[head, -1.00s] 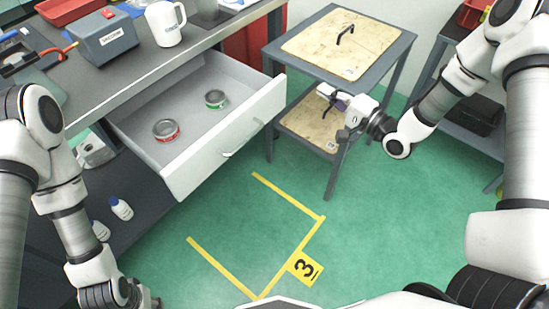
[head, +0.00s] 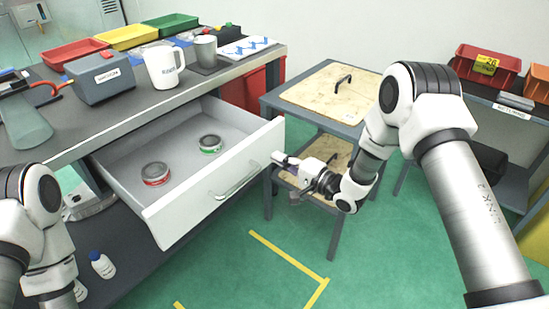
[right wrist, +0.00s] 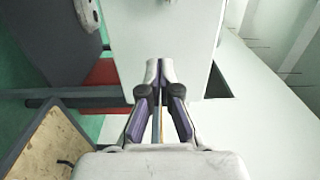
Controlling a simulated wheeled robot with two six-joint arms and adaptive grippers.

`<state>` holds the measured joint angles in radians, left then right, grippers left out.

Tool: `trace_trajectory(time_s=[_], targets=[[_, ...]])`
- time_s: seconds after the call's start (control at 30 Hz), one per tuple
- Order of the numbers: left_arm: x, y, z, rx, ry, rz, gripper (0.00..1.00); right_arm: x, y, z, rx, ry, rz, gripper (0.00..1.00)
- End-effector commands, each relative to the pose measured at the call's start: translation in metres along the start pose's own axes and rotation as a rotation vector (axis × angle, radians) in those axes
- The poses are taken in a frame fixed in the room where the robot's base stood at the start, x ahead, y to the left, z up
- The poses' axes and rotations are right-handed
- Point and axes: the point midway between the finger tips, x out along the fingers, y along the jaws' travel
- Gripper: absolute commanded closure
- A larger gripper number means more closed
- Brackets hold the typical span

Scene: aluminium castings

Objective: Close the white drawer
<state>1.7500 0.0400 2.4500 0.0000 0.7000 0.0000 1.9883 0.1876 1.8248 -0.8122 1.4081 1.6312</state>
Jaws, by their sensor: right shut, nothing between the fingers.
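The white drawer (head: 205,198) stands pulled out from under the grey workbench, its handle (head: 238,180) on the front panel. A red-banded tin (head: 155,174) and a green-banded tin (head: 210,144) lie inside. My right gripper (head: 279,158) is shut and empty, just in front of the right end of the drawer front. In the right wrist view its closed fingertips (right wrist: 160,66) overlap a white panel (right wrist: 165,30), which looks like the drawer front. I cannot tell whether they touch it. My left gripper is out of view; only part of its arm shows at lower left.
A side table with a wooden top (head: 325,95) stands close behind my right gripper. The workbench (head: 120,110) carries a white jug (head: 163,68), a grey box (head: 100,78) and trays. Green floor with yellow tape lies open in front of the drawer.

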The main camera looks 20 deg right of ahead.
Motion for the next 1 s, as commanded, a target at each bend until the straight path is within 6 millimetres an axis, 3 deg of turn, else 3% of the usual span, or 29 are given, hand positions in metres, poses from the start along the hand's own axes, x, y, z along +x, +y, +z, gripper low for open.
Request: trace_trajectory(time_s=[0.2,0.73,1.0], targets=[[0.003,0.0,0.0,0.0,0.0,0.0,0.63,0.021,0.001,0.0,0.001,0.0,0.0,1.0],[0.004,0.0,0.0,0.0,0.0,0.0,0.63,0.029,0.001,0.0,-0.001,0.0,0.0,1.0],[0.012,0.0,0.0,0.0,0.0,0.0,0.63,0.069,0.002,0.001,-0.003,-0.001,-0.001,1.0]])
